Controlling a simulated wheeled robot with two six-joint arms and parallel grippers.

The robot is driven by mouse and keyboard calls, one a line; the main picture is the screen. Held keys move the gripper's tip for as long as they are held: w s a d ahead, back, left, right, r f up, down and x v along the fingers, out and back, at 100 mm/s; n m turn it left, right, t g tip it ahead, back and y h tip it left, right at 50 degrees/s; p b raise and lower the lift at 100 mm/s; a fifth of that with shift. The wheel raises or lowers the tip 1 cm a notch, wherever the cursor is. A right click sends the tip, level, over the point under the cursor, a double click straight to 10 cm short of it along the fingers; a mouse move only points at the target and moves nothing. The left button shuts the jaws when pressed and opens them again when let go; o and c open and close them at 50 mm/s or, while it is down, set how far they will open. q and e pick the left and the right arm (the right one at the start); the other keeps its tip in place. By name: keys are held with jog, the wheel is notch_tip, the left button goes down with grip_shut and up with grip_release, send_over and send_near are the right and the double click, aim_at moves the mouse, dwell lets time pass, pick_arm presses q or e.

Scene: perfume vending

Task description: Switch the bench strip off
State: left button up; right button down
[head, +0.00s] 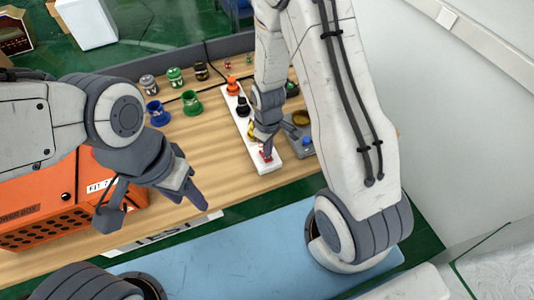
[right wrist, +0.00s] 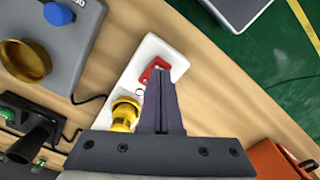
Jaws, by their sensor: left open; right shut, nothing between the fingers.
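The bench strip (head: 241,118) is a long white power strip on the wooden bench. Orange, black and yellow plugs sit along it. A red rocker switch (right wrist: 154,69) is at its near end, and the strip's white body (right wrist: 170,50) surrounds it in the right wrist view. My right gripper (head: 266,152) is shut and empty, its fingertips at the red switch. In the right wrist view the fingertips (right wrist: 161,75) overlap the switch's edge; contact is not certain. My left gripper (head: 195,195) is open and empty, over the bench's front left.
An orange box (head: 70,215) stands at the bench's left. Blue (head: 158,113) and green (head: 192,103) spools stand at the back. A grey device with a blue knob (right wrist: 58,14) and a brass cup (right wrist: 25,62) sits beside the strip. Bare wood lies left of the strip.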

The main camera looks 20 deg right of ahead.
jog(key=shift+f+b, duration=0.8)
jog(key=shift+f, duration=0.25)
dwell(0.5)
jog(key=shift+r, duration=0.1)
notch_tip(320, 180, up, 7)
jog(key=p, duration=0.6)
dwell(0.3)
